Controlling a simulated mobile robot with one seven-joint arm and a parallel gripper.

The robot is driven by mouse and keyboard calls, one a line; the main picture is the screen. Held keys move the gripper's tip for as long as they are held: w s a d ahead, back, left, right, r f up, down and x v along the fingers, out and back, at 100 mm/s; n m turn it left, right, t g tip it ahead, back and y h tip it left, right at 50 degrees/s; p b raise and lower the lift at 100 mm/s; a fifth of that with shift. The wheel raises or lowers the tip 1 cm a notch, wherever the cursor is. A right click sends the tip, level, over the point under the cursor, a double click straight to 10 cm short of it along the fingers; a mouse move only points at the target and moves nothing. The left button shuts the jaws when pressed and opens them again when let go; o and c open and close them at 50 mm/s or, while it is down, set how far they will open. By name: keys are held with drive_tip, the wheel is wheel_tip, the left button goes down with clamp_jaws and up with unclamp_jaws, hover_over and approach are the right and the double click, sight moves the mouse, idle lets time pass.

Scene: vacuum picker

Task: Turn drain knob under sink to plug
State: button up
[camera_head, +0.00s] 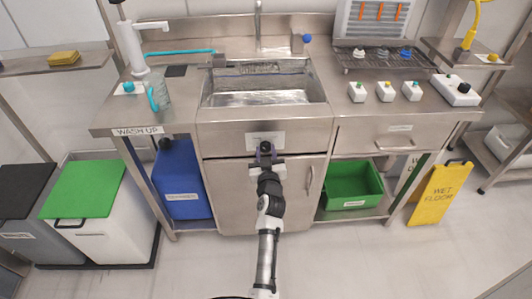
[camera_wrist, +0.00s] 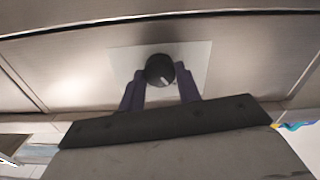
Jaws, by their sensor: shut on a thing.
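The drain knob (camera_wrist: 160,70) is a round black knob with a small light mark, on a pale label plate (camera_wrist: 201,55) in the wrist view. In the head view the knob (camera_head: 266,146) shows on the front panel (camera_head: 225,140) under the sink (camera_head: 262,97). My gripper (camera_head: 266,155) reaches up to it from below. In the wrist view my gripper (camera_wrist: 160,82) has one dark purple finger on each side of the knob and is shut on it. The fingertips are partly hidden behind the knob's edges.
A cabinet door with a handle (camera_head: 310,178) lies just below the panel. A blue container (camera_head: 183,180) stands left and a green bin (camera_head: 350,190) right on the lower shelf. A yellow wet floor sign (camera_head: 441,193) stands further right. The floor in front is clear.

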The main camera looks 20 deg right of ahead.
drive_tip(key=m, duration=0.4)
drive_tip(key=shift+r, duration=0.1)
drive_tip(key=m, duration=0.4)
drive_tip(key=m+p, duration=0.2)
drive_tip(key=m, duration=0.4)
drive_tip(key=shift+m, duration=0.4)
drive_tip(key=shift+d, duration=0.1)
drive_tip(key=o, duration=1)
drive_tip(key=shift+c, duration=0.2)
drive_tip(key=shift+s, duration=0.1)
